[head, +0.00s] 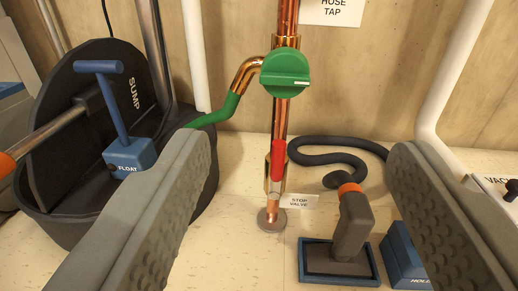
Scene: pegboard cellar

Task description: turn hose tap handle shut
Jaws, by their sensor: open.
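The hose tap handle (285,73) is a round green knob on a vertical copper pipe (287,22), with a short white mark lying near level at its right side. A curved copper spout (246,75) leaves the pipe to the left and carries a green hose end (220,112). A sign (333,12) reading HOSE TAP is above right. My gripper (295,165) is open and empty. Its two grey fingers stand wide apart at lower left and right, and the knob shows between and above them, not touched.
A red stop valve lever (278,160) sits lower on the same pipe. The black sump tub (85,215) with a blue float handle (110,100) is left. A vacuum head (340,262), dark hose (325,150), blue holder (402,258) and white pipe (450,75) are right.

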